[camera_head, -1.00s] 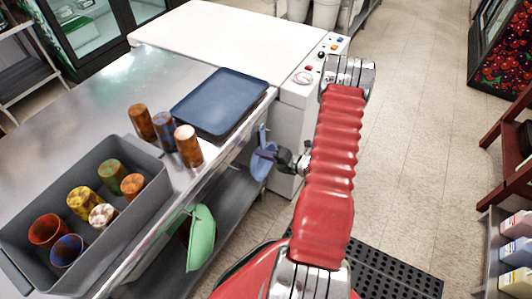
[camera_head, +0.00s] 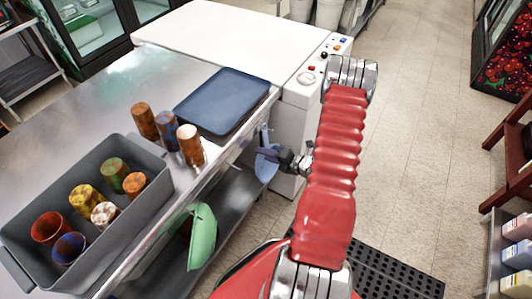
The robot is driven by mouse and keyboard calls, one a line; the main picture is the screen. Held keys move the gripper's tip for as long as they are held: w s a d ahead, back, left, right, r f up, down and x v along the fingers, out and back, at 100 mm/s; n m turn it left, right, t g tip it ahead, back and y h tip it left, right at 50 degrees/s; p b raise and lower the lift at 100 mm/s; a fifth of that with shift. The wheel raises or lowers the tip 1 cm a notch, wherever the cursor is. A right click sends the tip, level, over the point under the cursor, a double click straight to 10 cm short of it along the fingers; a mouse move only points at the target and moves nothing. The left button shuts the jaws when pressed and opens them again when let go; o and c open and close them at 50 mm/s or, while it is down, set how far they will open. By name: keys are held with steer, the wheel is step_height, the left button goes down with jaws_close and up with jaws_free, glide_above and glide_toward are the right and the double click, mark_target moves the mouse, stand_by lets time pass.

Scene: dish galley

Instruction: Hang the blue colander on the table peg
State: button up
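The blue colander (camera_head: 266,169) shows small beside the table's right edge, below the blue tray, with a narrow blue part rising above it. My gripper (camera_head: 268,154) is at the colander, its dark fingers seen from the side across the upper part. The fingers look to be touching it, but the view is too small to show whether they are shut on it. A green colander (camera_head: 203,238) hangs at the same table side, nearer to me. The table peg cannot be made out clearly; the colander and fingers cover that stretch of the edge.
The steel table (camera_head: 95,110) carries a grey bin (camera_head: 140,207) of several cups, three standing cups (camera_head: 166,130) and a blue tray (camera_head: 222,101). A white machine (camera_head: 300,120) stands beyond. A lower shelf (camera_head: 232,200) runs underneath.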

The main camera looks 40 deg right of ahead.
steer(key=v, duration=1.3)
steer(key=shift+s, duration=0.35)
steer(key=shift+d+r, duration=0.1)
stand_by(0.4)
